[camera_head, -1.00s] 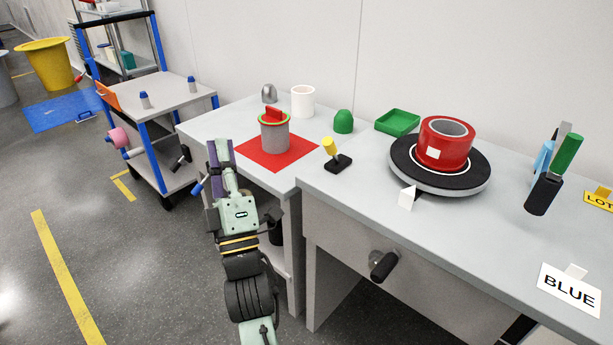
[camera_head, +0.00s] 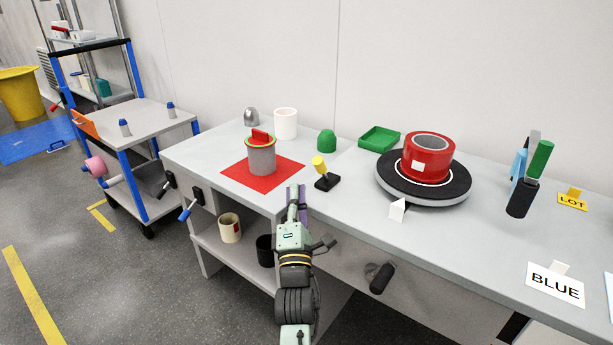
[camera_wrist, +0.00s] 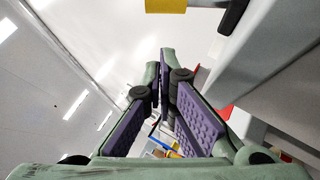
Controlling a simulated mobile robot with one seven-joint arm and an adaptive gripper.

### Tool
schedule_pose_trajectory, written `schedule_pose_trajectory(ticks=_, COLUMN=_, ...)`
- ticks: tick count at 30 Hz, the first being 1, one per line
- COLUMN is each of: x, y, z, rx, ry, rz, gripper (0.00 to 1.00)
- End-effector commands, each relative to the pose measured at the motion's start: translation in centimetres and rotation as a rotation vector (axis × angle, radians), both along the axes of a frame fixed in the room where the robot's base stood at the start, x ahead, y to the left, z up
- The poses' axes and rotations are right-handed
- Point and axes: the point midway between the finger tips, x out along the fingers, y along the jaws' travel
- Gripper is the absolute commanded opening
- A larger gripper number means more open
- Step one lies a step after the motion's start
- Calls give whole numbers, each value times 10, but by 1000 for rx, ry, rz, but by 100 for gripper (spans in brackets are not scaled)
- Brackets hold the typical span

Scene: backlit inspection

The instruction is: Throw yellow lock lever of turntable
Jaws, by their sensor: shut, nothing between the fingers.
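The yellow lock lever (camera_head: 319,164) has a yellow knob on a black base (camera_head: 327,182), standing on the bench left of the turntable (camera_head: 447,192). The turntable is a dark round disc with a red ring-shaped part on it (camera_head: 428,158). My gripper (camera_head: 296,194) is shut and empty at the bench's front edge, in front of and to the left of the lever, apart from it in this view. In the wrist view, the purple-padded fingers (camera_wrist: 164,85) close together at their tips. The yellow knob (camera_wrist: 166,5) and part of its black base show at the top edge there.
A grey cylinder (camera_head: 262,160) with a red handle stands on a red mat (camera_head: 236,176) left of the lever. A green dome (camera_head: 326,141) and a green tray (camera_head: 380,138) are behind. A white marker (camera_head: 397,210) stands before the turntable. A dark drawer knob (camera_head: 381,279) juts from the front.

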Motion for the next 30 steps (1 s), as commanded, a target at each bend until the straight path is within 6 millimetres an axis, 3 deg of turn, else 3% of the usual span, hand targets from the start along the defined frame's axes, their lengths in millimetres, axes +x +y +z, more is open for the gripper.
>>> schedule_pose_trajectory(ticks=11, x=23, y=-24, z=19, rx=0, ry=1, rz=0, gripper=0)
schedule_pose_trajectory(ticks=30, x=25, y=-32, z=24, rx=15, ry=17, rz=0, gripper=0)
